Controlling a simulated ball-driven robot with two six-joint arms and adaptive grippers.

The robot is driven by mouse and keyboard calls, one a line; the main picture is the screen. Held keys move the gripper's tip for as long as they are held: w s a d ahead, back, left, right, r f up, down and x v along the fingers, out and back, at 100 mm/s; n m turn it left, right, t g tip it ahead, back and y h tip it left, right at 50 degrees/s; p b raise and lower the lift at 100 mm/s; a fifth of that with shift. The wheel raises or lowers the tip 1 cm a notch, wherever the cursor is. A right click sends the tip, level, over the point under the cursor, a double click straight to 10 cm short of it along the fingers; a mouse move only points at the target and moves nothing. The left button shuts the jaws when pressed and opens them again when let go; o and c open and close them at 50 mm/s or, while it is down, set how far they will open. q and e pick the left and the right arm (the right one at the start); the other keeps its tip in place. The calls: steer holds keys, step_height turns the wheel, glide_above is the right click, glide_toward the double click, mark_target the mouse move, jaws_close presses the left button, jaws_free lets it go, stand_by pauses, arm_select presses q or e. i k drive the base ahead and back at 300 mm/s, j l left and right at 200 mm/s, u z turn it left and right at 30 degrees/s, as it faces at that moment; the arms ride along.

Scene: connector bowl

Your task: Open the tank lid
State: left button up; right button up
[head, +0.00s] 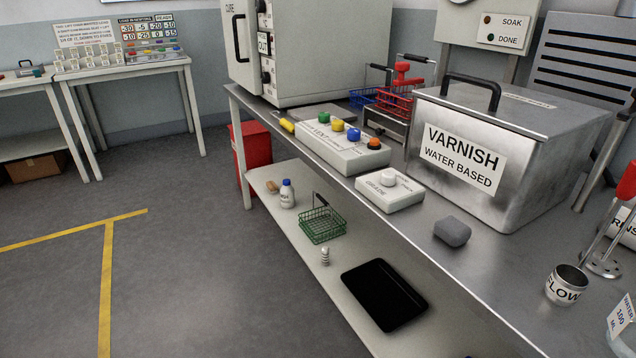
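The tank (440,120) is a brushed metal box labelled "VARNISH WATER BASED", standing on the metal workbench at the right. Its lid (530,100) is a flat metal top that lies down over the tank, with a dark bar handle (474,82) standing up near its left edge. The inside of the tank is hidden. Neither of my grippers shows in the head view.
A control box with coloured knobs (345,152), a smaller box with a white knob (389,190), a grey block (452,231) and a metal cup (566,284) stand before the tank. Red and blue wire baskets (395,100) sit behind it. Floor at left is clear.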

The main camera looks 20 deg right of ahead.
mark_target(542, 117)
steer(key=z, duration=1.6)
